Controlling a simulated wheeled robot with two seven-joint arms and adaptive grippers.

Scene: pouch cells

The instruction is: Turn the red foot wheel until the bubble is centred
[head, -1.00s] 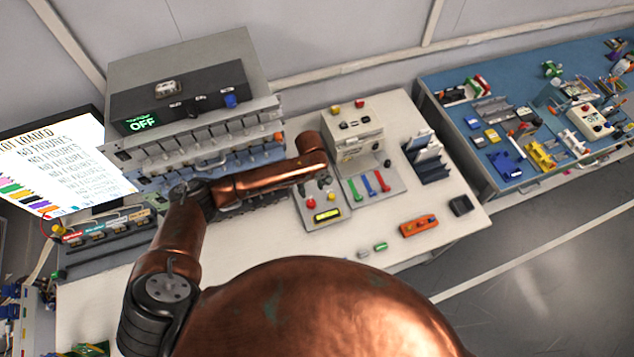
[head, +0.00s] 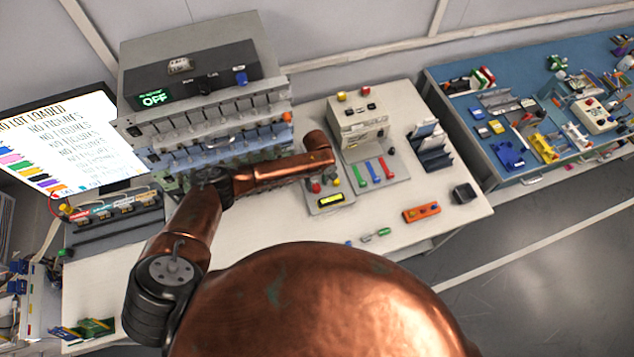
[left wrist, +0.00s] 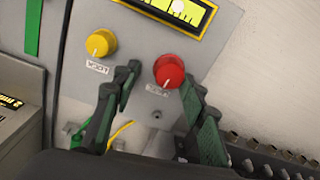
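The red foot wheel (left wrist: 169,71) is a round knob on a grey panel, with a label below it. In the head view the red wheel (head: 315,186) sits on the small grey levelling box (head: 322,209). A yellow wheel (left wrist: 100,43) is left of it. The yellow-framed level vial (left wrist: 205,17) is cut by the top edge; a pale round bubble (left wrist: 178,8) shows in it, but I cannot tell whether it is centred. My left gripper (left wrist: 160,98) is open, its fingers apart and the red wheel beyond the gap between their tips. My right gripper is out of view.
A cream instrument (head: 358,122) stands behind the box. A plate with green, blue and red strips (head: 376,172) is close on its right. A rack of cell channels (head: 215,128) stands left, behind my arm.

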